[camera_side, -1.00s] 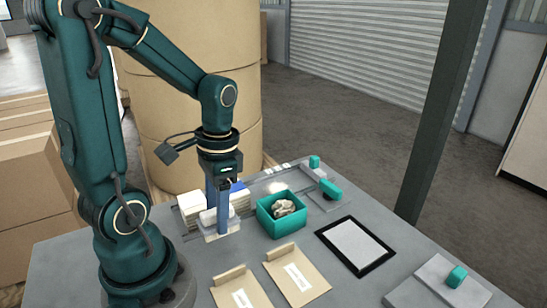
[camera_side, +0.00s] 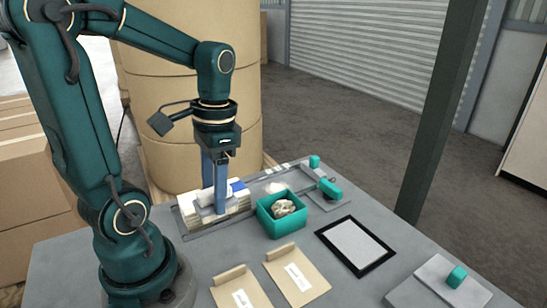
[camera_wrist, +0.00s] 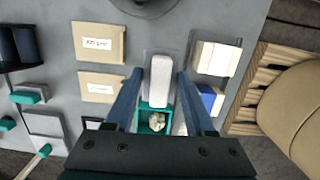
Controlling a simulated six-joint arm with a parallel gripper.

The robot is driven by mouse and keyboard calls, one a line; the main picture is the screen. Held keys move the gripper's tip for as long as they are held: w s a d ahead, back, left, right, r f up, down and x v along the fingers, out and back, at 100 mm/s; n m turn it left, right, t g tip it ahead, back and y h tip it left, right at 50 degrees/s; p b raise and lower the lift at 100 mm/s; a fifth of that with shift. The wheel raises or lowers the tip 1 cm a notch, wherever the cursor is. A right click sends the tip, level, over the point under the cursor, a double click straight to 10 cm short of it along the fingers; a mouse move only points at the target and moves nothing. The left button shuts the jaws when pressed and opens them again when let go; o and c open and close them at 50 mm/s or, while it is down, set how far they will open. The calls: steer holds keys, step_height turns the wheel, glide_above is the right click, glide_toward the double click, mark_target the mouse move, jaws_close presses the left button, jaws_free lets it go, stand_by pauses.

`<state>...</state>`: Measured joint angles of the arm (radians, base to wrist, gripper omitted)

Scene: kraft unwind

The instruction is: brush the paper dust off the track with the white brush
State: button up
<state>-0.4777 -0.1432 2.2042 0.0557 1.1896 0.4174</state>
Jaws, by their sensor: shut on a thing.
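My gripper (camera_side: 219,208) is shut on the white brush (camera_side: 205,196), holding it upright at the back left of the table. In the wrist view, the brush (camera_wrist: 160,82) is a pale rounded block between the blue fingertips of my gripper (camera_wrist: 161,76). Its bristles are not visible. The grey track (camera_side: 255,194) runs along the far edge of the table. A pale patch that looks like the paper dust (camera_side: 274,187) lies on it, right of my gripper.
A teal bin (camera_side: 283,227) with crumpled paper stands right of my gripper. White-and-tan blocks (camera_side: 188,206) and a blue-and-white block (camera_side: 238,186) stand close by. A teal-handled part (camera_side: 329,188) sits farther right. Kraft envelopes (camera_side: 244,288) and a black-framed pad (camera_side: 355,246) lie in front.

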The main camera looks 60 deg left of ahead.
steer(key=n, duration=0.2)
steer(key=shift+w+r+n, duration=0.1)
steer(key=shift+r+n, duration=0.05)
steer(key=shift+n, duration=0.25)
steer(key=w+a+r+n+t, duration=0.15)
steer(key=w+a+n, duration=0.35)
steer(key=w+n, duration=0.75)
steer(key=w+a+r+n+t, duration=0.15)
steer(key=w+a+n, duration=0.45)
steer(key=n, duration=1.2)
steer(key=shift+w+f+n, duration=0.4)
steer(key=shift+w+f, duration=0.35)
steer(key=shift+f, duration=1.4)
steer(key=shift+w+f+n, duration=0.35)
steer(key=shift+w+f, duration=0.35)
steer(key=shift+f, duration=1.45)
steer(key=shift+w+f+n, duration=0.4)
steer(key=shift+w+f, duration=0.35)
steer(key=shift+f, duration=1.4)
steer(key=shift+s+a, duration=0.1)
steer(key=shift+s, duration=0.2)
steer(key=shift+c, duration=0.6)
steer(key=shift+s+f, duration=0.1)
steer(key=shift+s, duration=3.3)
steer(key=shift+w, duration=3.7)
steer(key=shift+d, duration=0.4)
steer(key=shift+s, duration=3.65)
steer(key=shift+w, duration=3.85)
step_height(320, 180, up, 8)
steer(key=shift+s, duration=0.15)
